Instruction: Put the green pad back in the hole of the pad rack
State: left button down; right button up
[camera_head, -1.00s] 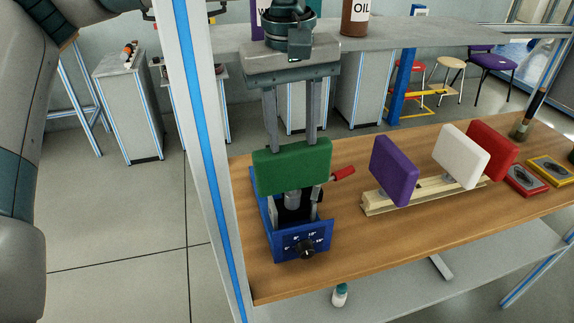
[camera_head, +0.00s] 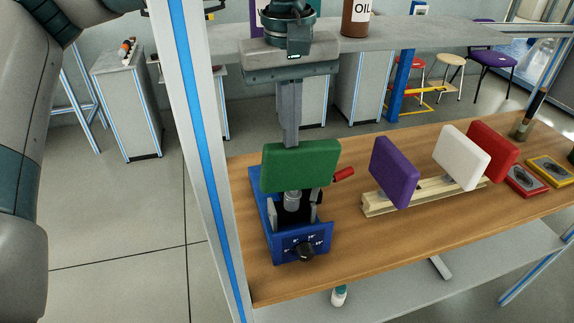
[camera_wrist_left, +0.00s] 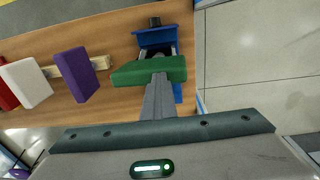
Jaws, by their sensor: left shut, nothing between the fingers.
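The green pad (camera_head: 300,167) stands upright at the top of a blue fixture (camera_head: 300,245) on the wooden bench. My left gripper (camera_head: 291,142) comes down from above with its fingers together and empty. Its tips are at the pad's top edge, partly hidden behind it; I cannot tell whether they touch. In the left wrist view the green pad (camera_wrist_left: 149,72) lies just beyond the fingertips (camera_wrist_left: 159,80). The pad rack (camera_head: 405,195) is a pale wooden rail to the right, holding a purple pad (camera_head: 393,172), a white pad (camera_head: 461,157) and a red pad (camera_head: 492,150). My right gripper is out of view.
A red-tipped lever (camera_head: 343,174) sticks out right of the fixture. A frame post (camera_head: 200,160) stands left of the bench and a grey shelf (camera_head: 410,38) runs behind. A brush (camera_head: 522,125) and small red and yellow trays lie at the right. Bench space before the rack is clear.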

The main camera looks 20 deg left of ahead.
pick_arm(q)
jog(key=shift+d+f, duration=0.25)
jog(key=shift+f, duration=0.25)
jog(key=shift+d+f, duration=0.2)
jog(key=shift+f, duration=0.3)
jog(key=shift+w+a+r+g+p, duration=0.3)
jog(key=shift+r+p, duration=0.15)
jog(key=shift+p, duration=0.1)
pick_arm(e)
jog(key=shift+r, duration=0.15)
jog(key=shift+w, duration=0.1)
pick_arm(q)
jog(key=shift+w+r, duration=0.1)
jog(key=shift+r, duration=0.05)
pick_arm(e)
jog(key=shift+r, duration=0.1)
pick_arm(q)
jog(key=shift+w+r+p, duration=0.25)
jog(key=shift+r+p, duration=0.15)
jog(key=shift+r, duration=0.1)
jog(key=shift+w+r+p, duration=0.25)
jog(key=shift+r+p, duration=0.1)
jog(key=shift+r, duration=0.15)
jog(key=shift+s+r+p, duration=0.2)
jog(key=shift+r+p, duration=0.25)
jog(key=shift+r, duration=0.6)
jog(key=shift+w, duration=0.1)
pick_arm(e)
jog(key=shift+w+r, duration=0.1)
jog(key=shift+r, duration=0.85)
